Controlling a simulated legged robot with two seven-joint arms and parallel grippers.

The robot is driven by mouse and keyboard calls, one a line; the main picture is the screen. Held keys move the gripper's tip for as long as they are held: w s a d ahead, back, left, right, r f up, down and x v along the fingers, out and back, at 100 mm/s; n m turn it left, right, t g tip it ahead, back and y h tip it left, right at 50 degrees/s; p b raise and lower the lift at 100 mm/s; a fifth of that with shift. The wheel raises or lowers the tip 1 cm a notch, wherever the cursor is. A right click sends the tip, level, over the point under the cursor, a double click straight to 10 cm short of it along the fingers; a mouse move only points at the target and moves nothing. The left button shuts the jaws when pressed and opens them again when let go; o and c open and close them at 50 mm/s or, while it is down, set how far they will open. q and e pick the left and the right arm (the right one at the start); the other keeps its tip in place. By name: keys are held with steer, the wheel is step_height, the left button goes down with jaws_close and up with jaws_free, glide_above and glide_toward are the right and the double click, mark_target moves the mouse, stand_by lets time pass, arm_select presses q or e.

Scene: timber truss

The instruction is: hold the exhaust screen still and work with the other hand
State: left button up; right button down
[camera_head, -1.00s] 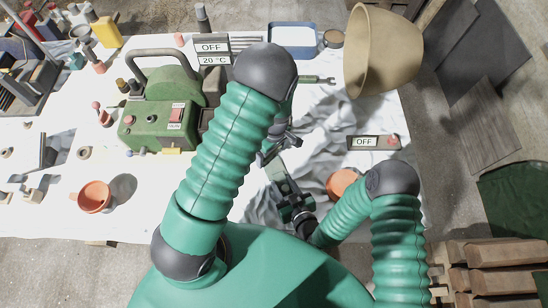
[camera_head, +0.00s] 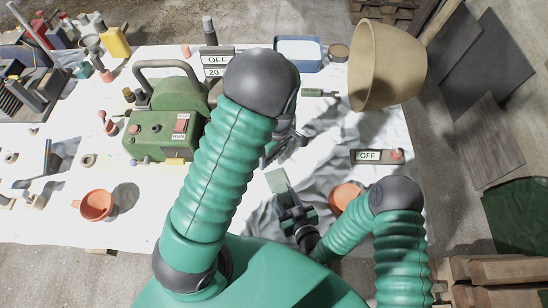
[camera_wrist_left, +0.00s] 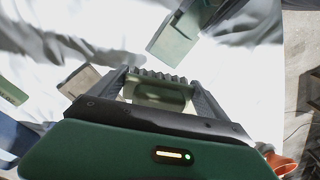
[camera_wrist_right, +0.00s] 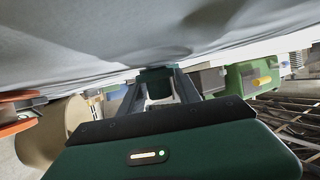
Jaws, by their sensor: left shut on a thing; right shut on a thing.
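My left gripper (camera_head: 272,150) is partly hidden behind my left arm in the head view. In the left wrist view, my left gripper (camera_wrist_left: 162,85) is shut on a small grey-green piece (camera_wrist_left: 158,97) between its fingers. My right gripper (camera_head: 288,200) is below it in the head view. It is shut on a flat grey-green plate (camera_head: 277,180) that points up toward the left gripper, with a small gap. In the right wrist view, a dark green part (camera_wrist_right: 155,75) sits between the fingers. I cannot tell which held piece is the exhaust screen.
A green machine (camera_head: 165,128) with a handle stands left on the white-covered table. An orange cup (camera_head: 96,204) is at lower left, another orange pot (camera_head: 345,196) beside my right arm. A beige bowl (camera_head: 386,70) and an OFF box (camera_head: 376,156) are at right.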

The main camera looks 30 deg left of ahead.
steer(key=shift+f, duration=0.1)
stand_by(0.3)
steer(key=c, duration=0.8)
jaws_free()
steer(key=shift+a, duration=0.1)
steer(key=shift+o, duration=0.2)
steer(key=v, duration=1.2)
steer(key=shift+w, duration=0.1)
